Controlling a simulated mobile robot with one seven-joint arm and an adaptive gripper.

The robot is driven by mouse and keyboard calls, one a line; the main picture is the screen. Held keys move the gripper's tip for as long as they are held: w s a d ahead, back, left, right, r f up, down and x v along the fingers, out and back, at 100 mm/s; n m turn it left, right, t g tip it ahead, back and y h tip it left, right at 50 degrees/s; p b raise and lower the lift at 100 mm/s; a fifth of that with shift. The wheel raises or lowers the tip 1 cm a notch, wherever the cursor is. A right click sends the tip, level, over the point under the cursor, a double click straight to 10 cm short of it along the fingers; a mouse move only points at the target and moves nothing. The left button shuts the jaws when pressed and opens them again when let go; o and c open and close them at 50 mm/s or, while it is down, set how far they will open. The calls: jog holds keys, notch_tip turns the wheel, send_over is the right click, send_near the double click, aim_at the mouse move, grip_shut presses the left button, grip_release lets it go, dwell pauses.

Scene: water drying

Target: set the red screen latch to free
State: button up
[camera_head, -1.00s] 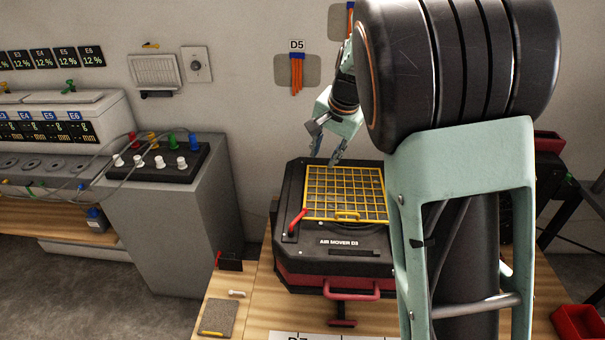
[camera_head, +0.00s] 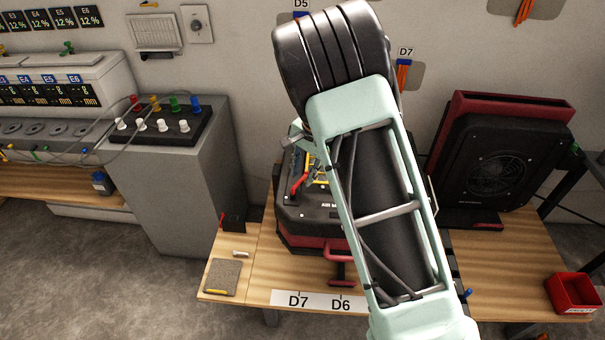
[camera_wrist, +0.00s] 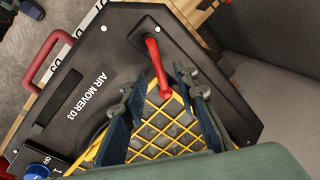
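The red screen latch (camera_head: 300,183) is a bent lever on the black top of the air mover (camera_head: 290,212). In the wrist view the latch (camera_wrist: 157,66) runs from its pivot near the casing edge to its free end over the yellow screen (camera_wrist: 160,135). My gripper (camera_wrist: 158,82) is open, with its fingers on either side of the latch's free end. I cannot tell whether they touch it. In the head view my gripper (camera_head: 314,170) is just right of the latch, and my arm hides most of the screen.
A blue knob (camera_wrist: 38,171) sits on the casing beside the screen. A red handle (camera_head: 340,255) sticks out at the front. Another black and red air mover (camera_head: 497,155) stands at the right. A red bin (camera_head: 573,293) is at the table's right edge.

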jog(key=shift+a+f, duration=0.1)
jog(key=shift+f, duration=0.35)
grip_shut()
